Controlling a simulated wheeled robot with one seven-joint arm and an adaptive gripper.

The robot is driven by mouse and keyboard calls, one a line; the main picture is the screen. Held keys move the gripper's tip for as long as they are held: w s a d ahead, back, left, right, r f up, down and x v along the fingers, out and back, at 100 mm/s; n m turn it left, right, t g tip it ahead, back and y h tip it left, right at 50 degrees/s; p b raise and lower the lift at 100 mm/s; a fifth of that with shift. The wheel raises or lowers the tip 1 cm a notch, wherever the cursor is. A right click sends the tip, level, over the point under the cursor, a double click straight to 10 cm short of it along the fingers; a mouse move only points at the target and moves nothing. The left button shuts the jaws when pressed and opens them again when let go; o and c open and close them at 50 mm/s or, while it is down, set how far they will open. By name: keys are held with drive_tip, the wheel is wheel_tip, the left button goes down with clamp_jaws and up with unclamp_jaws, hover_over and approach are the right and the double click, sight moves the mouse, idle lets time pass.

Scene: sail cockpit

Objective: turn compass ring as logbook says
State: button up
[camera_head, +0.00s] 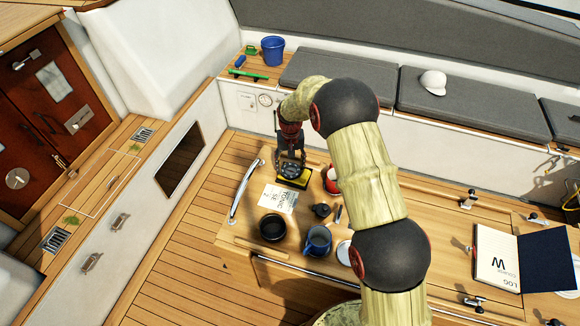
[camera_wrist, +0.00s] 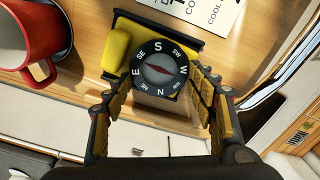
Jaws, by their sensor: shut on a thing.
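The compass (camera_head: 291,170) has a black ring with white letters and a yellow base, and stands on the cockpit table. In the wrist view the ring (camera_wrist: 157,48) shows S at the top, W at the right, N at the bottom and E at the left, around a dial with a red needle (camera_wrist: 158,70). My gripper (camera_head: 290,158) reaches down over it. In the wrist view my gripper (camera_wrist: 161,78) has its fingers on the left and right sides of the ring, shut on it. The open logbook (camera_head: 497,258) lies at the right, its page showing a large W.
A red mug (camera_head: 331,181) stands close to the compass. A printed card (camera_head: 278,198), a black bowl (camera_head: 272,227), a blue mug (camera_head: 318,240) and a small dark pot (camera_head: 321,210) are nearer on the table. A metal rail (camera_head: 245,193) runs along the table's left side.

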idle(0.4)
drive_tip(key=o, duration=1.1)
